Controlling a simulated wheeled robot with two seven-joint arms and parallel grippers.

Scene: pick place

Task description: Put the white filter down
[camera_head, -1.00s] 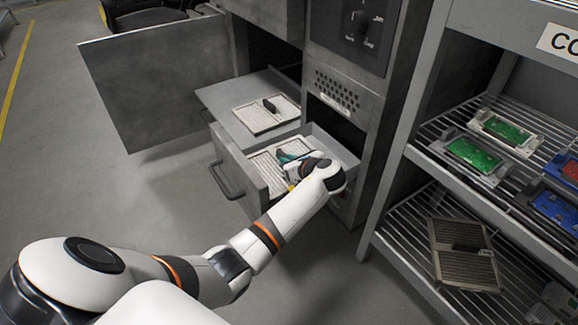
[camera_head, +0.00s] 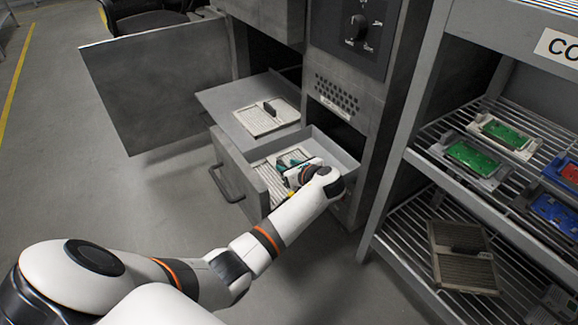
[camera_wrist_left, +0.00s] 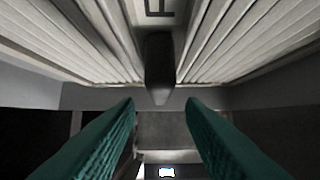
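A white pleated filter (camera_head: 262,172) lies in the lower open drawer (camera_head: 254,197). My left gripper (camera_head: 288,163), with teal fingers, is at this filter inside the drawer and partly covers it. In the left wrist view the filter's pale pleats (camera_wrist_left: 235,45) fill the top, and its dark handle (camera_wrist_left: 160,65) points toward the gap between my fingers. The left gripper (camera_wrist_left: 160,106) is open there, with clear space on both sides of the handle. Whether the filter rests fully flat is hard to tell. My right gripper is not in view.
Another white filter with a black handle (camera_head: 266,118) lies on the upper pulled-out tray (camera_head: 222,99). An open cabinet door (camera_head: 160,80) stands at left. A wire rack (camera_head: 408,228) at right holds a brownish filter (camera_head: 465,272) and circuit boards. The floor at left is clear.

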